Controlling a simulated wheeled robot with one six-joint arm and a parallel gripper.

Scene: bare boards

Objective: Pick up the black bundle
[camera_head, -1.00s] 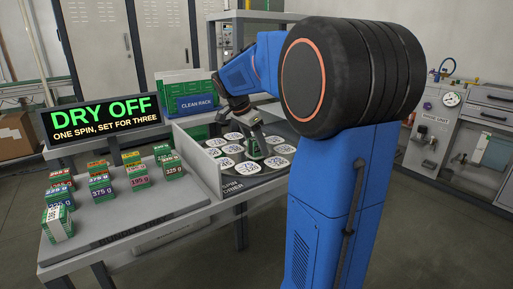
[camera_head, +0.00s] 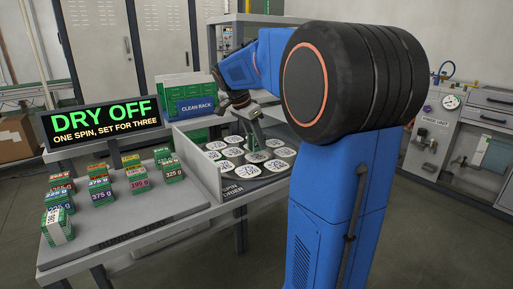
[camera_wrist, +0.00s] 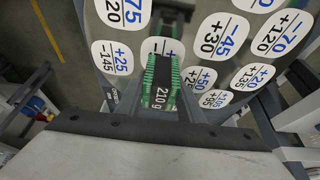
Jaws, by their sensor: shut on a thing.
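In the wrist view a bundle with green ribbed sides and a black band marked 210 g (camera_wrist: 162,98) sits between the jaws of my gripper (camera_wrist: 165,85). The gripper is shut on this black bundle. In the head view my gripper (camera_head: 250,120) hangs above the spin dryer (camera_head: 262,181), with a small green part showing at its lower end. The bundle's band cannot be made out there. White discs with printed numbers lie below it.
Several green bundles with coloured bands, such as a purple one (camera_head: 138,182), stand on the grey table (camera_head: 150,225) at left. The DRY OFF sign (camera_head: 102,122) and green clean rack (camera_head: 185,93) stand behind. A pale divider (camera_head: 195,165) borders the dryer.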

